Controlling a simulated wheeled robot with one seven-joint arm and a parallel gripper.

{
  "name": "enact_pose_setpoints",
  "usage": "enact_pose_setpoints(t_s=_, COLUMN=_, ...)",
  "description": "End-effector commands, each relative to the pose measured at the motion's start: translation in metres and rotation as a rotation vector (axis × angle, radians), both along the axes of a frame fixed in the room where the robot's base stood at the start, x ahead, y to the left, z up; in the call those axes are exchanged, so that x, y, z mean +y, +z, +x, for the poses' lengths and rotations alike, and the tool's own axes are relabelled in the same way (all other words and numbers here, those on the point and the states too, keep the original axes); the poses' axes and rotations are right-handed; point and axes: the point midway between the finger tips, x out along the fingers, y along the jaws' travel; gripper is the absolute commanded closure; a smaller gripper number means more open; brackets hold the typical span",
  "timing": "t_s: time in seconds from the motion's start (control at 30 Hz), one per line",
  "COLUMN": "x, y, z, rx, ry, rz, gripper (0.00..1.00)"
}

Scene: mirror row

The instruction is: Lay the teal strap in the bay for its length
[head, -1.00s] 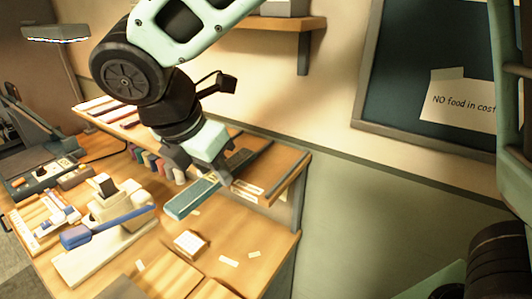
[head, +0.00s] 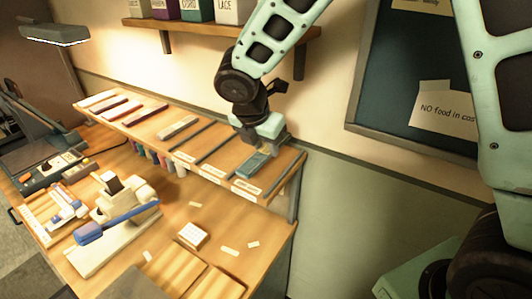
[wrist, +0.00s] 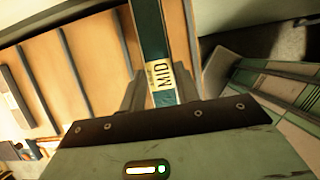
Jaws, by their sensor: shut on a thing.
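The teal strap (head: 254,166) is a flat, folded-looking strip. In the wrist view the strap (wrist: 154,30) carries a pale tag reading MID. My gripper (head: 265,149) is shut on it, with a finger on each side of the strap in the wrist view. The strap is over the right end of the slatted rack (head: 150,135), lined up with the rightmost bay, behind that bay's front label (head: 247,186). I cannot tell whether it touches the bay floor. The front labels are too small to read.
Other straps (head: 145,115) lie in bays to the left, split by thin dividers. The rack's right end wall (head: 287,178) is close to my gripper. A press with a blue lever (head: 115,222) and a small white box (head: 193,235) stand on the bench below. A shelf with boxes (head: 197,10) hangs above.

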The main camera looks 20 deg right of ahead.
Motion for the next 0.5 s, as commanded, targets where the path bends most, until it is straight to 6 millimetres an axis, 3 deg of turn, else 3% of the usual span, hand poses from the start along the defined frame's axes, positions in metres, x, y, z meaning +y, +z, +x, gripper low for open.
enact_pose_setpoints(t_s=0.2, x=0.000, y=-0.031, z=-0.002, rx=0.005, ry=0.002, rz=-0.001, gripper=0.95)
enact_pose_setpoints(t_s=0.5, x=-0.003, y=-0.038, z=0.002, rx=0.001, ry=0.000, rz=0.001, gripper=0.95)
